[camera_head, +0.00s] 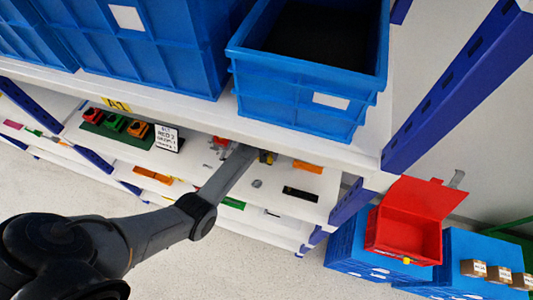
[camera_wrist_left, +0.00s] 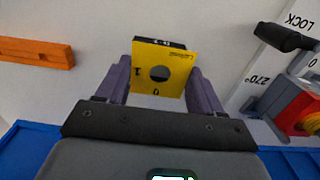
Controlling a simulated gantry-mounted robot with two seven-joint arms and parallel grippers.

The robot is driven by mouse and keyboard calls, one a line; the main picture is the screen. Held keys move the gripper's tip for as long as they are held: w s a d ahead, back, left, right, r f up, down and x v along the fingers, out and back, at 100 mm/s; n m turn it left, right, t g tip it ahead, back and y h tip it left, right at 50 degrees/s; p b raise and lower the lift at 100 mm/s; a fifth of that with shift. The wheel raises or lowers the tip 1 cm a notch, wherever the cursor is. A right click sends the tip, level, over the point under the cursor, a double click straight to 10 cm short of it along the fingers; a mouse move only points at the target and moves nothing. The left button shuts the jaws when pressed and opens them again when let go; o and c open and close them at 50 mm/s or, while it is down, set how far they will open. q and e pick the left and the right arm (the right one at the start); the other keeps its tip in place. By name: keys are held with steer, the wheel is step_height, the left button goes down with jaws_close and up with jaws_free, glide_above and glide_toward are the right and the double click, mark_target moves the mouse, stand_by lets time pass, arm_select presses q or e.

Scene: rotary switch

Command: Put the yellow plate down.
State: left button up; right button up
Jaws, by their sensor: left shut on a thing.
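The yellow plate (camera_wrist_left: 146,76) has a round hole, small dark print and a black-edged top. In the left wrist view it sits between the two fingers of my left gripper (camera_wrist_left: 160,82), which is shut on it. A white surface lies behind it; I cannot tell whether the plate touches that surface. In the head view my left gripper (camera_head: 258,156) reaches onto the white shelf under the blue crates, where a small yellow patch shows at its tip. My right gripper is not in view.
A rotary switch (camera_wrist_left: 297,100) with a black lever and red and yellow parts stands right of the plate, by "LOCK" and "270°" labels. An orange bar (camera_wrist_left: 36,52) lies left. A blue crate (camera_head: 310,90) overhangs the shelf. A red box (camera_head: 405,225) is lower right.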

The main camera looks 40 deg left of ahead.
arm_select(q)
steer(key=shift+f, duration=0.5)
steer(key=shift+f, duration=0.15)
steer(key=o, duration=1.5)
step_height(320, 180, up, 12)
steer(key=p, duration=0.5)
steer(key=s+d+m+t+y, duration=0.1)
steer(key=s+d+m+t, duration=0.3)
steer(key=s, duration=1)
steer(key=s+d+r+m, duration=0.1)
steer(key=s+d+r, duration=0.1)
steer(key=s, duration=0.2)
steer(key=s+d+r, duration=0.3)
steer(key=s, duration=0.1)
steer(key=s+d+r+m+h, duration=0.1)
steer(key=s+d+r, duration=0.2)
steer(key=s, duration=0.2)
steer(key=shift+d+m, duration=0.2)
steer(key=shift+m, duration=0.1)
